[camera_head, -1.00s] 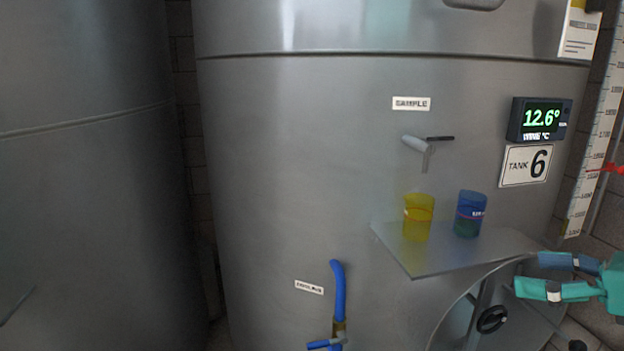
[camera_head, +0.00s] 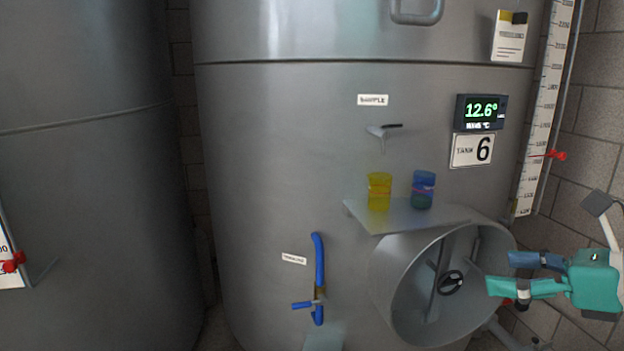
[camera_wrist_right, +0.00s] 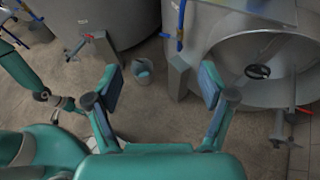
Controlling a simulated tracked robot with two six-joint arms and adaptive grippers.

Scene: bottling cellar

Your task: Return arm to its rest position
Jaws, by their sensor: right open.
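My right gripper (camera_head: 516,274) is at the right of the head view, in front of the tank's round manway (camera_head: 440,285). Its fingers are apart with nothing between them. In the right wrist view the two fingers (camera_wrist_right: 162,88) stand wide apart over the floor. My left gripper does not show in the head view. A yellow cup (camera_head: 379,192) and a blue cup (camera_head: 423,190) stand upright on the small shelf (camera_head: 375,220) of tank 6 (camera_head: 270,150), apart from the right gripper.
A sample tap (camera_head: 383,131) sits above the shelf. A blue-handled valve (camera_head: 318,270) is at the lower front of the tank. A level scale (camera_head: 543,110) with a red marker runs up the right side. A bucket (camera_wrist_right: 143,70) stands on the floor (camera_wrist_right: 150,120).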

